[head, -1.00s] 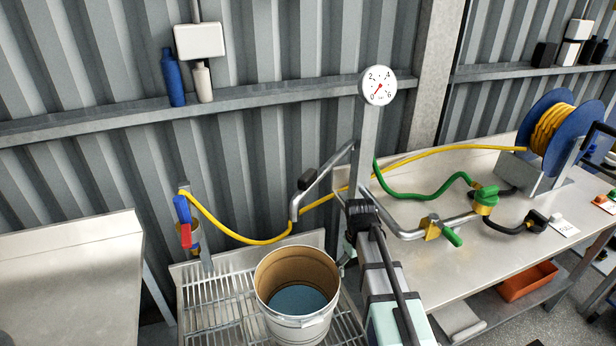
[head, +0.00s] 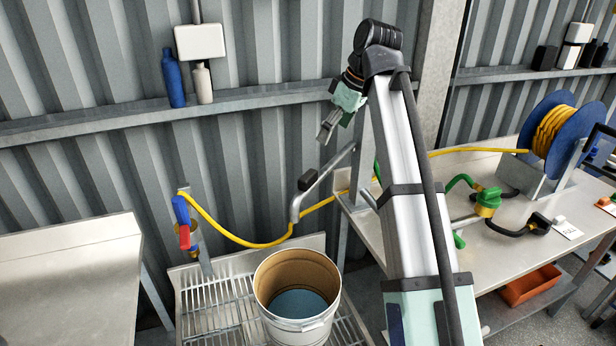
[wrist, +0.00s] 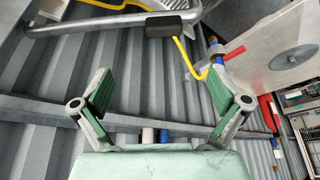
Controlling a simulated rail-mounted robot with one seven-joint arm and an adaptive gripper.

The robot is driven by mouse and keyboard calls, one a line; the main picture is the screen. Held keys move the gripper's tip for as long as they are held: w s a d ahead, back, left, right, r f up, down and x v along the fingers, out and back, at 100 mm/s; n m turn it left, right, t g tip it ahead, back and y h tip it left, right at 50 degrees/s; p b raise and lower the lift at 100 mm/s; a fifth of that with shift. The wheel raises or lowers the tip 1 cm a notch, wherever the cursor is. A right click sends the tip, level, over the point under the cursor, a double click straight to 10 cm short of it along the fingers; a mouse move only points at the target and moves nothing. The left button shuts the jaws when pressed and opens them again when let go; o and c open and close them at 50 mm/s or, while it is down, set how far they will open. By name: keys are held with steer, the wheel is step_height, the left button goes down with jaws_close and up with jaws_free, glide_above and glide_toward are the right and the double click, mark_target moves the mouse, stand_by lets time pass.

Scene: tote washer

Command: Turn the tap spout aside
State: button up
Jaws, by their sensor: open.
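The tap spout (head: 331,169) is a bent silver pipe with a black grip (head: 308,180). Its downturned end hangs above the back rim of a metal bucket (head: 318,324). My gripper (head: 327,131) is above the spout in the head view, angled down and left, and touches nothing visible. In the wrist view my gripper (wrist: 160,78) has its two green-padded fingers wide apart with nothing between them. The spout pipe (wrist: 105,24) and its black grip (wrist: 174,24) lie beyond the fingertips there. My arm hides the pressure gauge and part of the tap's pipework.
The bucket stands on a slatted rack (head: 205,301), holding something blue-grey. A yellow hose (head: 220,232) runs behind the spout to a blue reel (head: 575,155). A wall shelf (head: 240,98) carries a blue bottle (head: 174,80). A green-handled valve (head: 488,200) sits on the right bench.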

mark_target(308, 175)
steer(key=p+x, duration=0.1)
steer(key=x, duration=0.4)
steer(key=p+x, duration=0.2)
steer(key=x, duration=0.3)
steer(key=a+p+x, duration=0.1)
steer(key=x, duration=0.4)
steer(key=shift+s+a, duration=0.1)
steer(key=c, duration=1.7)
